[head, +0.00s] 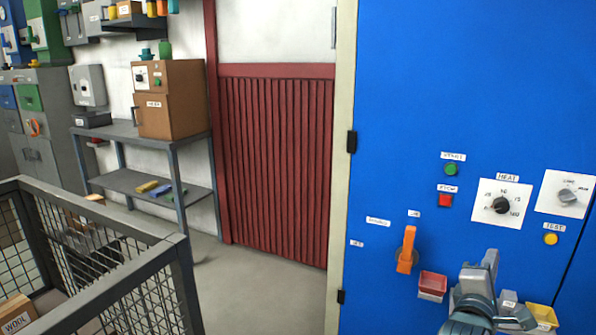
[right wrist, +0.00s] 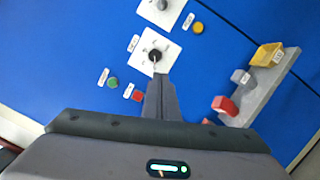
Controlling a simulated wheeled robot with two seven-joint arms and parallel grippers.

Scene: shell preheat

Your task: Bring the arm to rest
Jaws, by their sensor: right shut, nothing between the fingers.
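My right gripper (head: 483,266) is in front of the blue panel (head: 430,75) at the lower right of the head view, below the HEAT dial (head: 502,204) and the red button (head: 445,200). It is shut and empty. In the right wrist view its fingers (right wrist: 160,92) are together and point towards the panel, with the HEAT dial (right wrist: 155,55) just beyond their tips in the picture. The head view shows a gap between gripper and dial. The HEAT dial is black on a white plate. My left gripper is in neither view.
A green button (head: 451,169) and a yellow button (head: 551,239) sit on the panel. A mesh cage (head: 105,215) stands at left; floor (head: 265,280) between is clear.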

